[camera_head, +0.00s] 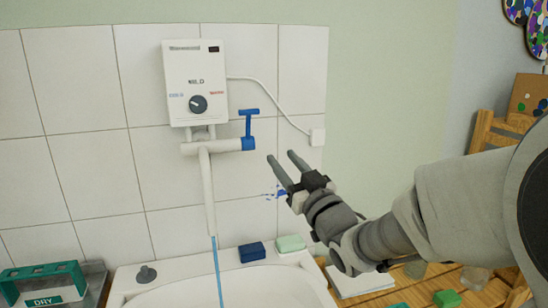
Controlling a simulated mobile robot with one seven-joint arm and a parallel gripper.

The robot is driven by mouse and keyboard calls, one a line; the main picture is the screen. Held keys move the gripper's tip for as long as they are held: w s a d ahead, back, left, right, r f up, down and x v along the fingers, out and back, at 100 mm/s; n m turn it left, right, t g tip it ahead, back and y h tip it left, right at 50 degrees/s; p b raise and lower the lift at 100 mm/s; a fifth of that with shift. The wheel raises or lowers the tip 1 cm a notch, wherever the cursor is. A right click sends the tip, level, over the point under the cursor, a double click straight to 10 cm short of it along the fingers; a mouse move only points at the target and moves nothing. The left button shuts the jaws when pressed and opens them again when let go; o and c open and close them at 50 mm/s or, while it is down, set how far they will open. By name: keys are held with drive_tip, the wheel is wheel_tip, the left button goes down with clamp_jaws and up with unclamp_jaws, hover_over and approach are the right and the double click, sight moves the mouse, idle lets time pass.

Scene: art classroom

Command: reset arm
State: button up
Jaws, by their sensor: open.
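My gripper (281,166) is open and empty, with its two grey fingers apart and pointing up and to the left. It is in front of the tiled wall (75,165), right of the faucet and above the sink's back right corner. My arm reaches in from the right edge. A white water heater (195,80) with a dark knob hangs on the wall. Below it is a white faucet (207,180) with a blue lever handle (248,125). A thin blue stream of water (217,270) runs down from the spout into the white sink (240,290).
A blue block (252,252) and a pale green block (291,243) lie on the sink's back rim, with a dark stopper (146,274) at left. A green rack marked DRY (45,284) stands far left. A wooden surface (380,300) and chair (485,130) are at right.

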drive_tip(key=s+d+f+m+g+h+p, duration=0.1)
drive_tip(key=s+d+m+g+h+p, duration=0.45)
drive_tip(key=s+d+h, duration=0.4)
drive_tip(key=s+d+f+g+p, duration=0.1)
drive_tip(key=s+f+g+p, duration=0.2)
drive_tip(key=s, duration=1.5)
drive_tip(key=g, duration=0.4)
drive_tip(key=shift+g, duration=0.35)
drive_tip(key=shift+a, duration=0.15)
